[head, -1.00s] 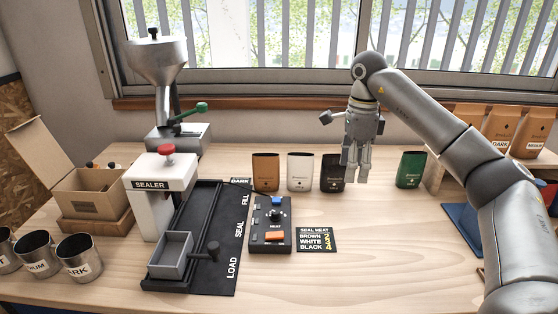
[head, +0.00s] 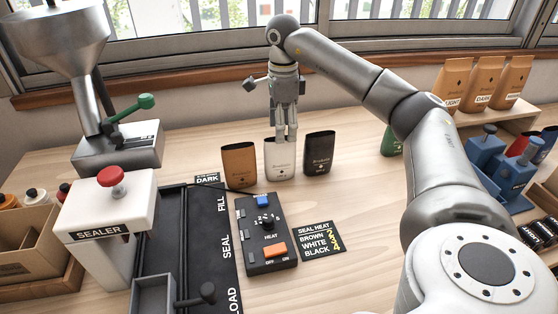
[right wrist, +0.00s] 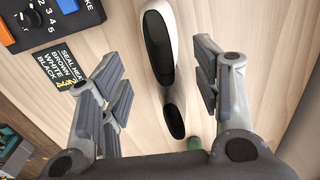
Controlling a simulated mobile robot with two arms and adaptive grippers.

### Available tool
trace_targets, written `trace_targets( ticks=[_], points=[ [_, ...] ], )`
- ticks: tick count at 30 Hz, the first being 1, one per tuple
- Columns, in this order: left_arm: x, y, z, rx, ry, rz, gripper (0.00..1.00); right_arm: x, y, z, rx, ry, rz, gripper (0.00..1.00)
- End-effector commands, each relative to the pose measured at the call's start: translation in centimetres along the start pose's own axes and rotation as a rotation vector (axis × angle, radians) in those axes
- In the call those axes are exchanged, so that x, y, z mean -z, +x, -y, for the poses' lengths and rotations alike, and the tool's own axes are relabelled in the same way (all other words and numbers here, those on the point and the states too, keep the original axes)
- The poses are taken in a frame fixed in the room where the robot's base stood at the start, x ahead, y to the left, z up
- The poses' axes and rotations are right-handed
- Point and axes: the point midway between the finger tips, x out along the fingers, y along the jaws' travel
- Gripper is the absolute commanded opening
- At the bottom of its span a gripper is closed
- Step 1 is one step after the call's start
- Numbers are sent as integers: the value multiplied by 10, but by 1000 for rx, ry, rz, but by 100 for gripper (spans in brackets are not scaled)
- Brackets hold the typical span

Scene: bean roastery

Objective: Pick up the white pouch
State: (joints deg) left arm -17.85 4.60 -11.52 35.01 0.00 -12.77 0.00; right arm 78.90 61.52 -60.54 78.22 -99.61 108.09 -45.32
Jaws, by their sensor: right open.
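The white pouch (head: 280,165) stands upright on the table between the brown pouch (head: 239,166) and the black pouch (head: 319,154). My right gripper (head: 286,139) points down at the top of the white pouch, and its fingers hide part of the rim. In the right wrist view, the open fingers (right wrist: 160,95) are spread, with the white pouch (right wrist: 173,30) and its dark mouth in the gap ahead. The black pouch (right wrist: 174,122) also shows between the fingers. I cannot tell whether any finger touches a pouch. My left gripper is out of view.
The heat control box (head: 268,236) and seal heat card (head: 319,241) lie in front of the pouches. The sealer (head: 107,225) and its black track stand at left. A green pouch (head: 390,142) is partly behind my right arm. Bare table lies right of the card.

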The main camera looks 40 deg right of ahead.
Motion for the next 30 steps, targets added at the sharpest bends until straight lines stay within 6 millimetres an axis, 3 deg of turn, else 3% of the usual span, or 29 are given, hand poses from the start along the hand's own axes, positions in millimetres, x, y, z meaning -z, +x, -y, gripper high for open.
trace_targets(
  ticks=[5, 13, 22, 30],
  points=[
    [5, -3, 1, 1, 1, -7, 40, -2, 13, 0, -1, -1, -1, 58],
    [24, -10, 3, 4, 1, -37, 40, -4, 51, -1, -1, 1, -1, 58],
    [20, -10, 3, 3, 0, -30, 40, -4, 57, 0, 2, 0, 0, 58],
    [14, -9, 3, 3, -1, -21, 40, -4, 57, 0, 1, 0, 0, 25]
  ],
)
